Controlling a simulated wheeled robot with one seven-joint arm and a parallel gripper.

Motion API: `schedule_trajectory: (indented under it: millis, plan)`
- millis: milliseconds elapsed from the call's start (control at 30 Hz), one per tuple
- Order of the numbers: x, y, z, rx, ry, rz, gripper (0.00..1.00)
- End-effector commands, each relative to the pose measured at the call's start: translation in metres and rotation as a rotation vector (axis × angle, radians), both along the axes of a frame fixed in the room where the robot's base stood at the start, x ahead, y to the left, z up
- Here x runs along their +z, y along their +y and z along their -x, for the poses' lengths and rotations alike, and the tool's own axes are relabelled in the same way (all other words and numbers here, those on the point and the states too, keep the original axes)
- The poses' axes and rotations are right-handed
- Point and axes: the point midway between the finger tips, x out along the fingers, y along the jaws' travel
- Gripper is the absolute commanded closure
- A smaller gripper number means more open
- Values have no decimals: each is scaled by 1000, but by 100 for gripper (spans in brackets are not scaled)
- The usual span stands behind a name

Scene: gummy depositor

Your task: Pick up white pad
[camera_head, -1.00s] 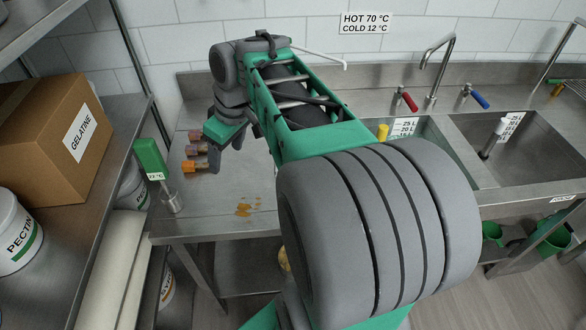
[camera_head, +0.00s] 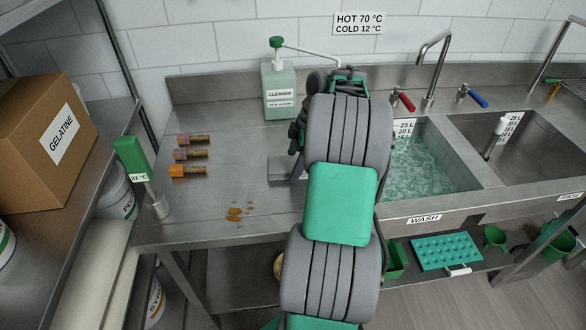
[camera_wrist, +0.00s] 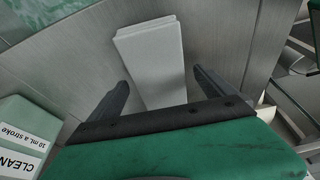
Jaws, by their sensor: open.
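The white pad (camera_wrist: 152,60) is a pale rectangular block on the steel counter in the wrist view. It lies ahead of and between the two fingers of my gripper (camera_wrist: 162,88), its near end hidden behind the gripper's dark edge. My gripper is open, with a dark finger on each side of the pad and a gap to each. I cannot tell how far above the pad it is. In the head view my arm hides the pad and most of the gripper.
A cleanser bottle (camera_head: 279,95) stands at the counter's back, close to my arm; it also shows in the wrist view (camera_wrist: 22,140). Brown-handled tools (camera_head: 192,155) and an orange spill (camera_head: 238,212) are at left. A sink of greenish water (camera_head: 420,165) is at right.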

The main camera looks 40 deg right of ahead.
Motion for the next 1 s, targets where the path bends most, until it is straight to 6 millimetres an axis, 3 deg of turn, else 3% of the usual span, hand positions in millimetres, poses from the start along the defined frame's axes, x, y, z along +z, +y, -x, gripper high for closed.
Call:
schedule_trajectory:
  millis: [133, 900, 1000]
  plan:
    - [1, 0, 0, 0, -1, 1, 6]
    - [1, 0, 0, -1, -1, 0, 69]
    - [1, 0, 0, -2, -1, 1, 73]
